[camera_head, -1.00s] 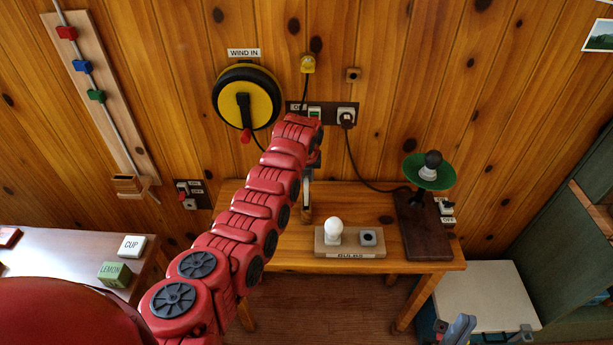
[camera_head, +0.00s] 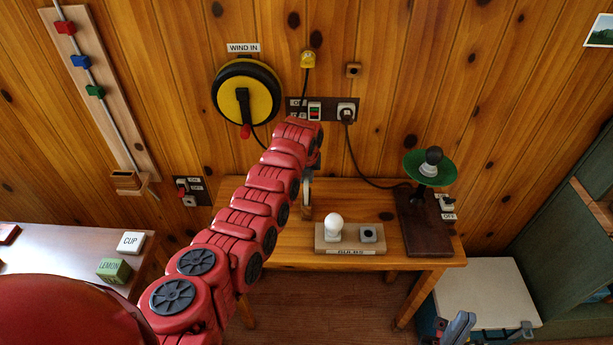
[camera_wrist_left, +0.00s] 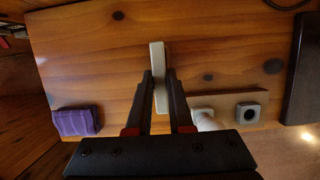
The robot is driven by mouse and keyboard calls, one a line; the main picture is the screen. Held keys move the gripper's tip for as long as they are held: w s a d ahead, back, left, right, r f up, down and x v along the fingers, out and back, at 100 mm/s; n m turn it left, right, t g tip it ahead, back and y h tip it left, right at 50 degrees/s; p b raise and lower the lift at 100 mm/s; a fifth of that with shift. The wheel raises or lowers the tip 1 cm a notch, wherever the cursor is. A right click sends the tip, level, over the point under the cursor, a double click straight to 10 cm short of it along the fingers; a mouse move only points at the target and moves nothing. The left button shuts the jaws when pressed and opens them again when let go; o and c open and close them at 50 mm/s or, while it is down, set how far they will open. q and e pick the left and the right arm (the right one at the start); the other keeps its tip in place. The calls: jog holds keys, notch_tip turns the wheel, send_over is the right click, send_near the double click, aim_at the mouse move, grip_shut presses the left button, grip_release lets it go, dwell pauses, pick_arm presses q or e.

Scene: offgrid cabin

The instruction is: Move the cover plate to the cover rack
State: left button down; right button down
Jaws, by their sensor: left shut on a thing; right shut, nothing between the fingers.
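A pale, thin plate, seen edge-on, is between the fingers of my left gripper (camera_wrist_left: 159,76) in the left wrist view; I take it to be the cover plate (camera_wrist_left: 158,57). My left gripper is shut on it, above the wooden table. In the head view the plate's narrow edge (camera_head: 307,187) shows beside the end of my left arm, which hides most of that gripper. My right gripper (camera_head: 459,327) shows at the bottom edge of the head view, shut and empty. I cannot make out the cover rack.
The table (camera_head: 290,250) carries a bulb holder (camera_head: 350,248) with a white bulb and a lamp (camera_head: 428,232) with a green shade. A purple folded cloth (camera_wrist_left: 76,121) lies on the table's left. A switch panel (camera_head: 328,111) and yellow reel (camera_head: 235,103) are on the wall.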

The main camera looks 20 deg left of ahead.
pick_arm(q)
jog(key=shift+f+b, duration=0.7)
jog(key=shift+f, duration=1)
jog(key=shift+f+b, duration=0.6)
jog(key=shift+f, duration=0.45)
jog(key=shift+f, duration=0.2)
jog(key=c, duration=0.7)
grip_release()
jog(key=shift+c, duration=0.2)
jog(key=shift+r, duration=0.2)
jog(key=shift+s+r, duration=0.15)
jog(key=shift+r, duration=0.4)
jog(key=b+v, duration=0.3)
jog(key=v, duration=1.3)
jog(key=shift+b, duration=0.35)
